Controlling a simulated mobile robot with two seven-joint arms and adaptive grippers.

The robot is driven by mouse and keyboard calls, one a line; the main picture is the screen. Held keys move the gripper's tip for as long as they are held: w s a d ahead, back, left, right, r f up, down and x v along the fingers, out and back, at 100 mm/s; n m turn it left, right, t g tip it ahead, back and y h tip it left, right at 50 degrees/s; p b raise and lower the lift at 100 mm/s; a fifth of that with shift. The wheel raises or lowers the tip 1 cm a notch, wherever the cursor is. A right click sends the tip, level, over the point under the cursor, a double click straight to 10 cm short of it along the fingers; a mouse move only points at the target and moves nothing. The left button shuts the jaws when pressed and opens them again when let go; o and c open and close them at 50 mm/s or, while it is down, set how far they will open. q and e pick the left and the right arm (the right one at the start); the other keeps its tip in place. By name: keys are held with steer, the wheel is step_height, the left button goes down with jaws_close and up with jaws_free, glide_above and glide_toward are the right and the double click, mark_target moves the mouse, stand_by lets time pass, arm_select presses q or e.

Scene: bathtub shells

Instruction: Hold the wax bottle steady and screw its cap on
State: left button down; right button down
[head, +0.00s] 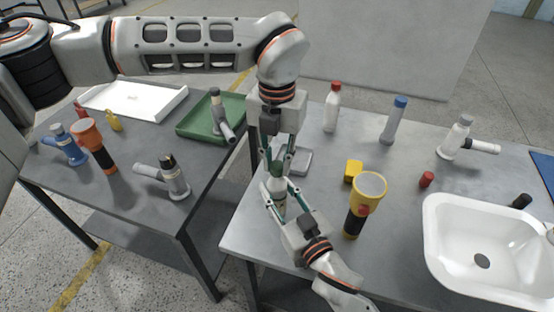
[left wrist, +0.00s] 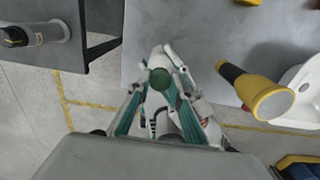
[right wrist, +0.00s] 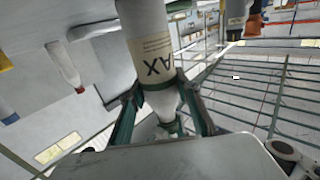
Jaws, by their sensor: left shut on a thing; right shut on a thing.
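The wax bottle (head: 278,186) is white with a label and stands upright near the worktop's left edge. The right wrist view shows it upside down, with "WAX" on its label (right wrist: 155,60). My right gripper (head: 279,198) is shut on the bottle from the front, with a finger on each side. The green cap (head: 278,169) is at the bottle's top. It shows from above as a round green disc (left wrist: 160,79) in the left wrist view. My left gripper (head: 278,158) comes down from above and is shut on the cap. The thread is hidden.
A grey block (head: 295,161), a yellow block (head: 353,171) and a yellow flashlight (head: 362,205) are close on the right. A red-capped bottle (head: 332,108) stands behind; the white sink (head: 440,235) is at right. A gap separates the left table (head: 120,195), which holds several objects.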

arm_select(q)
steer(key=m, duration=0.7)
steer(key=shift+m, duration=0.3)
steer(key=m, duration=0.3)
steer(key=shift+m, duration=0.3)
steer(key=m, duration=0.5)
steer(key=c, duration=1.7)
jaws_free()
step_height(320, 180, up, 12)
